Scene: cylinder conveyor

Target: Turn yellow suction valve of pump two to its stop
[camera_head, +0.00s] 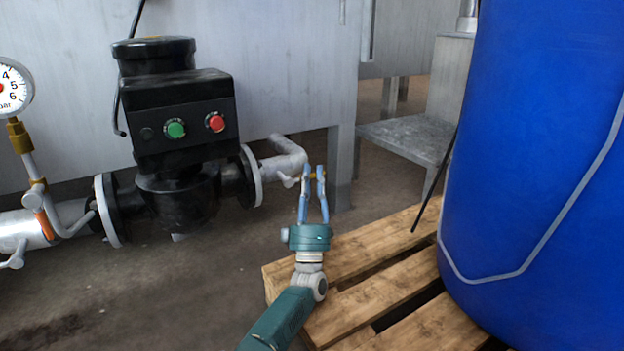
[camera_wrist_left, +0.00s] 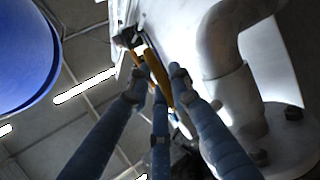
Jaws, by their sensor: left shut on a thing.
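The yellow valve handle (camera_wrist_left: 156,72) shows in the left wrist view between the blue fingers of my left gripper (camera_wrist_left: 155,86). In the head view my left gripper (camera_head: 313,172) is at the grey pipe (camera_head: 286,165) to the right of the black pump (camera_head: 180,120), and only a small yellow bit of the handle shows at its fingertips. The gripper is shut on the handle. The fingers hide part of the handle and the valve body. My right gripper is in neither view.
A large blue barrel (camera_head: 545,140) stands on a wooden pallet (camera_head: 380,295) right of my left arm. A pressure gauge (camera_head: 14,88) and an orange lever (camera_head: 45,224) are at the left. Bare floor lies in front of the pump.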

